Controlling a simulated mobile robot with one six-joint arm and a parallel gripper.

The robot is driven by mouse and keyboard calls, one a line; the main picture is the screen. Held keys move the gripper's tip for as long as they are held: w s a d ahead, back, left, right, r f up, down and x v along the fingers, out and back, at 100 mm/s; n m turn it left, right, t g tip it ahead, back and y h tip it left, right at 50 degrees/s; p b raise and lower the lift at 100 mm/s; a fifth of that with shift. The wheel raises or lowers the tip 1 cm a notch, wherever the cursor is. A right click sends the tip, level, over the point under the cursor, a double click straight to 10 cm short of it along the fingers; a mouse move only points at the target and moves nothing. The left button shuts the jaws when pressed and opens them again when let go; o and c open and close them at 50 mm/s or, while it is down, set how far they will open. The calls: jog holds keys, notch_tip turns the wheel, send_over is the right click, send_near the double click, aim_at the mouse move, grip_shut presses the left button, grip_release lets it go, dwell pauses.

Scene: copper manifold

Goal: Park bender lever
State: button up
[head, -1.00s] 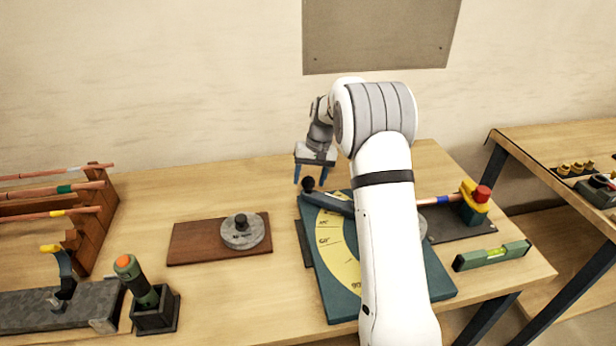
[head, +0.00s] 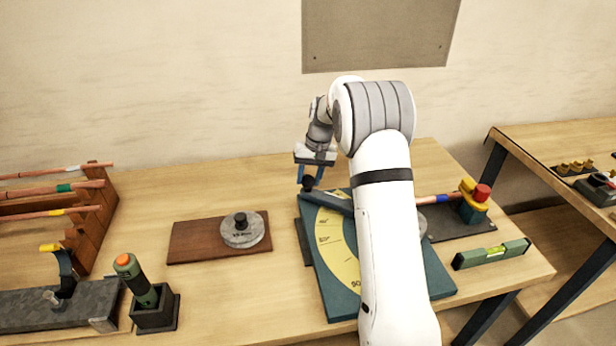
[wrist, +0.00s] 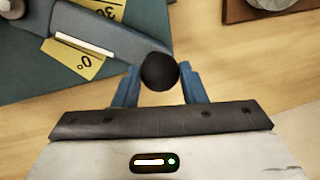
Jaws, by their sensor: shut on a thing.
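The bender's teal base plate (head: 330,290) with its yellow angle scale (head: 338,248) lies on the bench, partly hidden behind my arm. Its blue-grey lever (head: 333,203) reaches out past the scale's far left corner and ends in a black ball knob (head: 308,184). In the wrist view the knob (wrist: 160,71) sits between the two blue fingers of my gripper (wrist: 161,86). The lever (wrist: 110,30) lies alongside the 0° mark (wrist: 85,62). My gripper (head: 310,180) is shut on the knob. The lever's pivot end is hidden by my arm in the head view.
A brown board (head: 190,243) with a round grey weight (head: 243,229) lies left of the bender. A green tool (head: 135,280) stands in a black holder at front left.

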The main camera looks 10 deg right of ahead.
jog(key=shift+w+d+r+m+p, duration=0.1)
jog(key=shift+w+d+m+p, duration=0.15)
jog(key=shift+w+d+m, duration=0.55)
jog(key=shift+w+d+m+p, duration=0.25)
jog(key=shift+w+d+m, duration=0.05)
jog(key=shift+w+d, duration=0.9)
grip_shut()
jog(key=o, duration=0.8)
grip_release()
jog(key=shift+t, duration=0.3)
jog(key=o, duration=0.3)
jog(key=shift+w+d, duration=0.1)
jog(key=shift+o, duration=0.9)
jog(key=b+v, duration=0.1)
jog(key=v, duration=0.6)
jog(key=shift+r, duration=0.35)
